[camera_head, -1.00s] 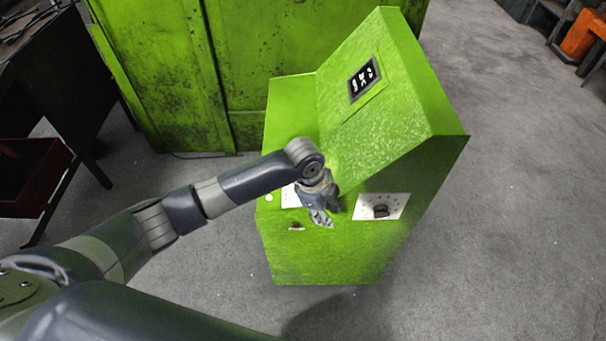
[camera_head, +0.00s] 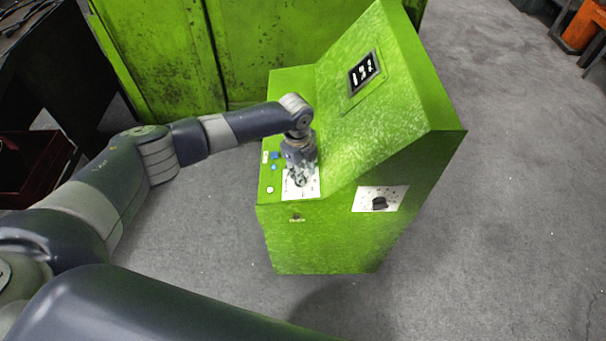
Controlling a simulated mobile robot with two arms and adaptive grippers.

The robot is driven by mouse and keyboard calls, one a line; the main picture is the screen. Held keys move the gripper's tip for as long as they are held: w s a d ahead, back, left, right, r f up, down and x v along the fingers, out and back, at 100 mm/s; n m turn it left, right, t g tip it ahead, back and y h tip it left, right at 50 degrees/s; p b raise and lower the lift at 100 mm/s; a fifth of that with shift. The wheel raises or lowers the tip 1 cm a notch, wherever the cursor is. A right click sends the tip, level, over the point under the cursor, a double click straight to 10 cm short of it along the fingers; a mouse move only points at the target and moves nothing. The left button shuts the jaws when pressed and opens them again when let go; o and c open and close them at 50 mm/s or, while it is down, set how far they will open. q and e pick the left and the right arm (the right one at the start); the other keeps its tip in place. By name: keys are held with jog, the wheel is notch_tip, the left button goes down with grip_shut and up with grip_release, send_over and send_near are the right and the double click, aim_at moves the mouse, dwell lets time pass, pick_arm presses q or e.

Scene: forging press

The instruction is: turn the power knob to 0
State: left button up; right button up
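The green control cabinet (camera_head: 320,238) stands in the middle. A black knob (camera_head: 379,203) sits on a white dial plate on its front face, at the right; its markings are too small to read. Another white dial plate (camera_head: 313,190) lies on the cabinet's ledge. My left gripper (camera_head: 298,178) points down over that plate and hides its middle, where a knob may be. I cannot tell whether its fingers are open or closed on something. A display (camera_head: 364,72) on the sloped panel shows white digits, hard to read. My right gripper is not in view.
Small blue buttons (camera_head: 275,156) and a white button (camera_head: 270,189) sit on the ledge left of the gripper. A small keyhole-like part (camera_head: 297,217) is on the front face. A large green cabinet (camera_head: 268,40) stands behind.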

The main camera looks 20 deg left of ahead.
pick_arm(q)
jog(key=shift+w+d+f, duration=0.1)
jog(key=shift+w+f, duration=0.05)
jog(key=shift+f, duration=1.7)
grip_shut()
